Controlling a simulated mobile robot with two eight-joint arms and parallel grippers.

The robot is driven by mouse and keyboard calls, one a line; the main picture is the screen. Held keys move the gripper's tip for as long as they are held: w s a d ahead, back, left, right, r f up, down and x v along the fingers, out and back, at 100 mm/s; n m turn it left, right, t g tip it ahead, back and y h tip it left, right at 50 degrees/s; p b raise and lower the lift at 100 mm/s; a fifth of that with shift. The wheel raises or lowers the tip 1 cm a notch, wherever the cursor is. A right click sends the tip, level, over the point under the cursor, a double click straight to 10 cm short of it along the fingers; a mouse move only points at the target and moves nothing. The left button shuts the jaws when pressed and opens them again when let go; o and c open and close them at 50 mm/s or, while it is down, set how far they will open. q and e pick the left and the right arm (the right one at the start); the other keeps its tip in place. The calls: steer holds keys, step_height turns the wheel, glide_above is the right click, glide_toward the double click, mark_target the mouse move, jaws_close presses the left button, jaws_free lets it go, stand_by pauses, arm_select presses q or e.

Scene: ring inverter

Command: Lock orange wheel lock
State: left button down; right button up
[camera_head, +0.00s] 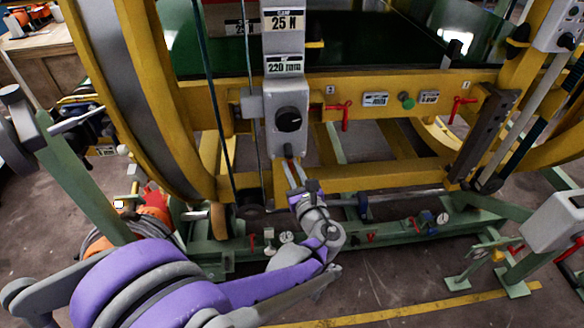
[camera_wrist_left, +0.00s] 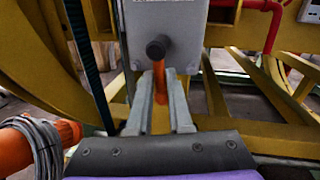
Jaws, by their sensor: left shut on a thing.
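The orange wheel lock (camera_wrist_left: 161,90) shows in the left wrist view as an upright orange bar just below a grey box (camera_wrist_left: 172,28) with a black knob (camera_wrist_left: 157,47). My left gripper (camera_wrist_left: 162,92) is shut on this bar, one finger on each side of it. In the head view my left gripper (camera_head: 293,172) reaches up to the underside of the same grey control box (camera_head: 288,102). The lock is mostly hidden there by the fingers, with only a small orange-red bit showing under the box. My right gripper is in neither view.
A large yellow ring frame (camera_head: 130,60) curves along the left, with a yellow crossbeam (camera_head: 400,86) carrying red handles (camera_head: 345,115). A green base frame (camera_head: 350,236) with small gauges lies below. An orange cable reel (camera_wrist_left: 35,145) stands at left. Open floor lies in front.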

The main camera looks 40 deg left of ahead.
arm_select(q)
steer(key=shift+s+a+m, duration=0.1)
steer(key=shift+s+m, duration=0.05)
steer(key=shift+m, duration=0.45)
steer(key=c, duration=0.8)
jaws_free()
steer(key=shift+c, duration=0.2)
steer(key=v, duration=1.1)
steer(key=shift+p, duration=0.3)
steer(key=shift+f, duration=0.1)
